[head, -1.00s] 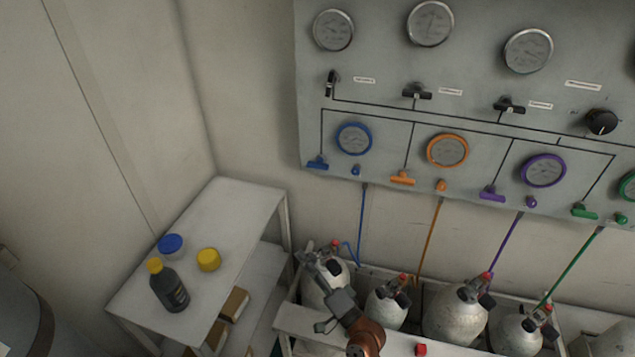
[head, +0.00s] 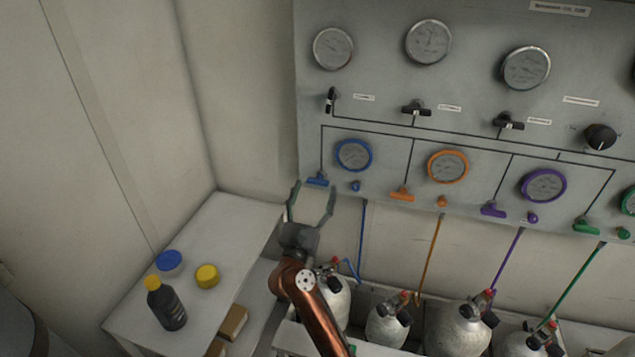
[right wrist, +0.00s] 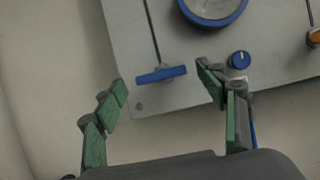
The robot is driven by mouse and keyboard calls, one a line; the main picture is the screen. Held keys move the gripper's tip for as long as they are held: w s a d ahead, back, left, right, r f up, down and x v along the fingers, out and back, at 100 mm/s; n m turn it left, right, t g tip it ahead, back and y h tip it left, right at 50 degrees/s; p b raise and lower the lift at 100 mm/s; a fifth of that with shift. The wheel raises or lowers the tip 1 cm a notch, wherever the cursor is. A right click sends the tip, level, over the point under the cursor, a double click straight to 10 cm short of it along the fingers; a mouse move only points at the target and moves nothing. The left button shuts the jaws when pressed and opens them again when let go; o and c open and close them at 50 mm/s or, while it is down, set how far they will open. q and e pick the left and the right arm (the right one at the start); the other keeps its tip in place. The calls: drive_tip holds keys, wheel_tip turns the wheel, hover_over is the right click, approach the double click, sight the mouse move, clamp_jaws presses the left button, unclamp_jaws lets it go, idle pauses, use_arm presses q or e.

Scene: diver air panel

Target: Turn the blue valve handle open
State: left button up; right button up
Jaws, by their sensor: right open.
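The blue valve handle (head: 317,181) is a flat T-shaped bar at the lower left corner of the grey panel, lying roughly crosswise to the black line above it. In the right wrist view the blue valve handle (right wrist: 161,74) lies ahead, between and beyond the fingertips. My right gripper (head: 312,190) is open and empty, just below the handle, fingers pointing up at it. In the right wrist view my right gripper (right wrist: 162,78) shows its green-padded fingers spread wide, with no visible contact with the handle. My left gripper is not in view.
A blue-ringed gauge (head: 353,155) and small blue knob (head: 356,186) sit right of the handle. Orange (head: 402,194) and purple handles (head: 493,209) follow along the panel. Gas cylinders (head: 387,322) stand below. A white shelf (head: 235,220) with a dark bottle (head: 167,308) is at left.

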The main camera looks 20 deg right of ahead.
sight(317, 184)
drive_tip(key=shift+x, duration=1.8)
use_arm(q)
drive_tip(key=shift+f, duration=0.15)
use_arm(e)
drive_tip(key=shift+c, duration=0.7)
